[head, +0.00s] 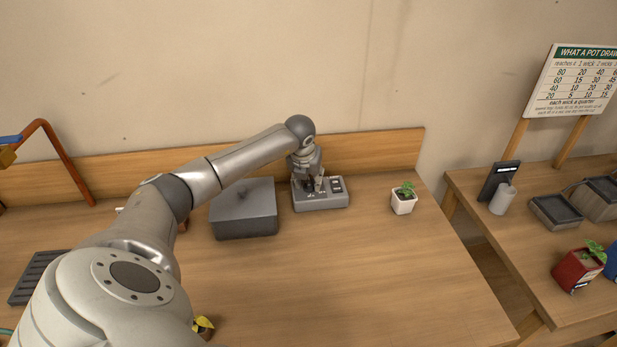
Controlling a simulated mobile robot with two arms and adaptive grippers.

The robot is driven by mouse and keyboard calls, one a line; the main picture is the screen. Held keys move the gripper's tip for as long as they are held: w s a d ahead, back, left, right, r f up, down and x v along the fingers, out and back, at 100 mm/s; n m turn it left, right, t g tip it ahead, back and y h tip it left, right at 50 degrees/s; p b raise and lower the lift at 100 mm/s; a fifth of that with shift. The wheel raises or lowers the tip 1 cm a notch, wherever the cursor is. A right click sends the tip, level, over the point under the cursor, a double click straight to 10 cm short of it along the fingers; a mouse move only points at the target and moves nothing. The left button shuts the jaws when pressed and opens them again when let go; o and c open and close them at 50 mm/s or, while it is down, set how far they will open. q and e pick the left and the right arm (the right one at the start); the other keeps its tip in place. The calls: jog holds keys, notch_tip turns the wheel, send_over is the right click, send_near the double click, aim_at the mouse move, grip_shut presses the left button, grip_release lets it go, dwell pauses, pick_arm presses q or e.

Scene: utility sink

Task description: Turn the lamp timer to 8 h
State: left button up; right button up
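A small grey box with dark controls on its sloped top, which looks like the lamp timer (322,202), sits at the back of the wooden table. My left arm comes in from the left, and my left gripper (314,188) points down at the box's top, left of its middle. The fingers cover part of the controls. They are too small to tell whether they touch or grip a knob, and the dial setting cannot be read. My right gripper is not in view.
A dark grey lidded box (244,212) stands just left of the timer. A white pot with a seedling (403,202) stands to the right. A wooden backboard (375,150) runs behind. The table's front right is clear. A second table with a sign (574,80) is farther right.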

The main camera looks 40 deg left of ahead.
pick_arm(q)
jog(key=shift+c, duration=0.2)
grip_shut()
dwell(0.4)
jog(key=shift+a+f+m+h+b, duration=0.15)
jog(key=shift+m+h+b, duration=0.25)
jog(key=shift+m+b, duration=0.8)
jog(key=m+h+b, duration=0.1)
jog(key=m, duration=0.1)
jog(key=shift+m+t+b, duration=0.3)
jog(key=shift+b, duration=0.1)
jog(key=m+h+b, duration=0.1)
jog(key=m, duration=0.2)
jog(key=shift+a, duration=0.1)
jog(key=shift+m+g+h+b, duration=0.45)
jog(key=shift+m+h, duration=0.35)
jog(key=shift+m, duration=1)
